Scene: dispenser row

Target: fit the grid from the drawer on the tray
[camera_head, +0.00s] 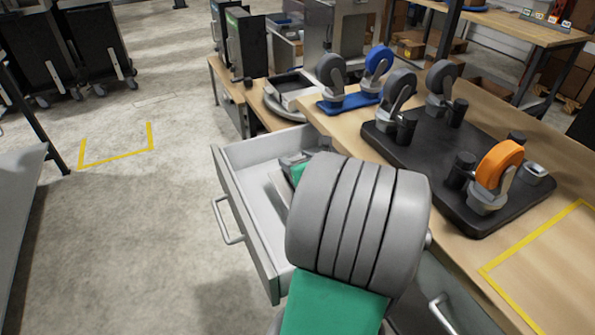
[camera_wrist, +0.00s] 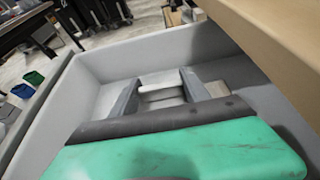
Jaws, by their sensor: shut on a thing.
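The drawer (camera_head: 243,152) is pulled out, pale grey inside. My gripper (camera_wrist: 160,86) reaches down inside it; its two dark fingers are shut on a pale slatted piece, which appears to be the grid (camera_wrist: 161,97), low in the drawer. Whether the grid touches the drawer floor I cannot tell. In the head view my own grey and green arm covers much of the drawer and hides the grid. A square, light-rimmed tray (camera_head: 297,99) with a dark inside, apparently the task's tray, sits on the counter beyond the drawer.
The wooden counter edge (camera_wrist: 275,45) overhangs the drawer at right. A dark board (camera_head: 415,150) with grey and orange caster wheels stands on the counter, near a blue base (camera_head: 348,103) with more wheels. Metal machines (camera_head: 340,35) stand behind the tray.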

